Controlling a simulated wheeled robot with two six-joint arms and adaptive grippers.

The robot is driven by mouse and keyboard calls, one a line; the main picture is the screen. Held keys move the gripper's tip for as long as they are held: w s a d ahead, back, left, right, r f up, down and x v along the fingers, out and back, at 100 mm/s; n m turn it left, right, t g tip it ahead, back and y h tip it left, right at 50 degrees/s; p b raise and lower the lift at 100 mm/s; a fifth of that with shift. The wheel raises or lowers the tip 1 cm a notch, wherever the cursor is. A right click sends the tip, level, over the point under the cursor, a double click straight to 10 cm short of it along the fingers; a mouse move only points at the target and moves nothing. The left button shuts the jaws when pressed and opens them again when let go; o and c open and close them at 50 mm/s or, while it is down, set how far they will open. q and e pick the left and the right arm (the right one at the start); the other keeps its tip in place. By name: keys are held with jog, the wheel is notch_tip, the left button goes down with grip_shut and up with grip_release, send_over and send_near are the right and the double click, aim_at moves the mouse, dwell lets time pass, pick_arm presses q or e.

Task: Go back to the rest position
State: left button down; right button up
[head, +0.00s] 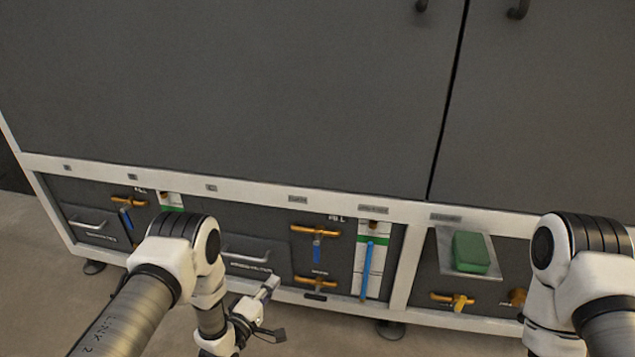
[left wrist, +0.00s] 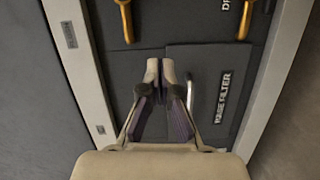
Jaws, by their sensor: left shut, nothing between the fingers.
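My left gripper (head: 268,307) is in front of the washer's lower panel, below the handle of a dark filter drawer (head: 246,256). In the left wrist view its fingertips (left wrist: 160,68) are together, with nothing between them. There they show over the panel beside the drawer labelled as a filter (left wrist: 212,110) and its metal handle (left wrist: 190,92); whether they touch it cannot be told. My right arm (head: 572,275) comes in at the right edge of the head view; its gripper is outside the picture.
The washer's large grey doors (head: 250,90) fill the back. The lower panel holds orange valve handles (head: 316,232), a blue lever (head: 367,270), and a green block (head: 470,252) on a small shelf. Bare floor (head: 330,335) lies in front.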

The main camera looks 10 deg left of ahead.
pick_arm(q)
jog(key=s+a+f+m+g+y, duration=0.15)
jog(key=s+f+m+g, duration=0.35)
jog(key=s, duration=0.7)
jog(key=s+a+m+g+y, duration=0.15)
jog(key=s+m+g, duration=0.25)
jog(key=s+g, duration=0.55)
jog(key=s+a+f+m+g+y, duration=0.1)
jog(key=s+f+m+g+y, duration=0.2)
jog(key=s, duration=1.2)
notch_tip(320, 180, up, 33)
jog(key=m+h+p, duration=0.1)
jog(key=p, duration=3.2)
jog(key=shift+w+d, duration=0.2)
jog(key=shift+w, duration=0.15)
